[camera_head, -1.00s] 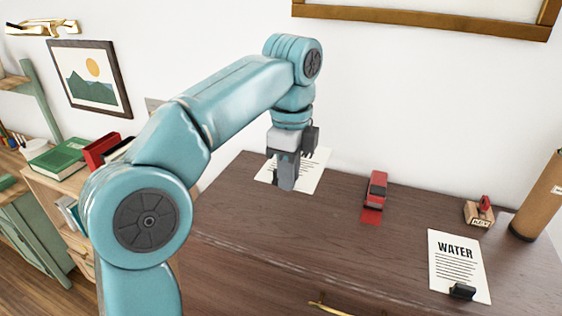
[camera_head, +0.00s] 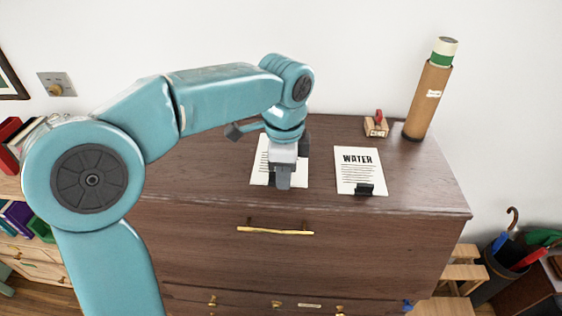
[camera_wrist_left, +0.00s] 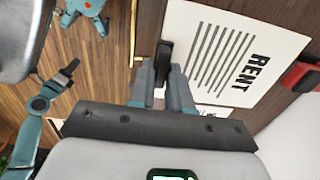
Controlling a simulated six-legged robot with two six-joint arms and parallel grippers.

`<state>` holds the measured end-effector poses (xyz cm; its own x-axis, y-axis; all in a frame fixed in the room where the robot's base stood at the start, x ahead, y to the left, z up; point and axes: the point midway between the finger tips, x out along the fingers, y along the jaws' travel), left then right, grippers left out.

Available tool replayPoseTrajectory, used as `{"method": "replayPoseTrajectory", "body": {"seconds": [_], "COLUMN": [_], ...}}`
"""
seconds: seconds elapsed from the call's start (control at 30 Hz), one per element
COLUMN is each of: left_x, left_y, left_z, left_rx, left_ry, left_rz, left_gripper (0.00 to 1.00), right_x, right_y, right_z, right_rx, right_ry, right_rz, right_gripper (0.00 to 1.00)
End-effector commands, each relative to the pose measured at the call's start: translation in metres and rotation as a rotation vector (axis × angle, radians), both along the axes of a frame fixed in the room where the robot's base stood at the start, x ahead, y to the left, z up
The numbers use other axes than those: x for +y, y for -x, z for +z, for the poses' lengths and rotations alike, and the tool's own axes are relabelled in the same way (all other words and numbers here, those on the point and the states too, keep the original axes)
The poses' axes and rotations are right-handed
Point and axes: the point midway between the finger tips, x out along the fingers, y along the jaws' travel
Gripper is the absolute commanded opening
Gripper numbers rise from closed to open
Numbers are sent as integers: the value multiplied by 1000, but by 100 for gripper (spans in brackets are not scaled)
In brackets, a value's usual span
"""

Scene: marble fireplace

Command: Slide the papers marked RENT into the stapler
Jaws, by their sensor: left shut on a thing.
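My left gripper (camera_head: 282,181) is shut on the black clip (camera_wrist_left: 165,57) at the near edge of the RENT papers (camera_wrist_left: 237,50). In the head view, these white papers (camera_head: 259,166) are partly hidden behind the gripper, above the dresser top. The red stapler (camera_wrist_left: 302,76) shows at the right edge of the left wrist view, close to the papers' RENT end. I cannot tell whether the papers touch it or enter its mouth. My arm hides the stapler in the head view. My right gripper (camera_wrist_left: 67,74) appears small in the left wrist view; its jaws are unclear.
A WATER sheet (camera_head: 358,180) with a black clip (camera_head: 365,190) lies right of my left gripper. A stamp (camera_head: 376,126) and a cardboard tube (camera_head: 427,100) stand at the back right. The dresser top (camera_head: 420,180) is clear at right front.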

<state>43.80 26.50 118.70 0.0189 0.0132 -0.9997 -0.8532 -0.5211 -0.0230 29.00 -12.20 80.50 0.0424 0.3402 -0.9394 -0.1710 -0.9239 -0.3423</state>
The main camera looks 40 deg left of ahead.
Motion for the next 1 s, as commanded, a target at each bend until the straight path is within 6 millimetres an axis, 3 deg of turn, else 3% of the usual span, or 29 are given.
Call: {"method": "replayPoseTrajectory", "body": {"seconds": [0.27, 0.73, 1.0], "left_x": [4, 1, 5], "left_y": [2, 1, -7], "left_z": [-15, -64, -63], "left_rx": [0, 0, 0], "left_ry": [0, 0, 0], "left_rz": [8, 5, 2], "left_gripper": [0, 0, 0], "right_x": [0, 0, 0], "right_y": [0, 0, 0], "right_z": [-13, -59, -49], "right_rx": [0, 0, 0], "right_ry": [0, 0, 0], "right_rz": [0, 0, 0], "right_gripper": [43, 43, 43]}}
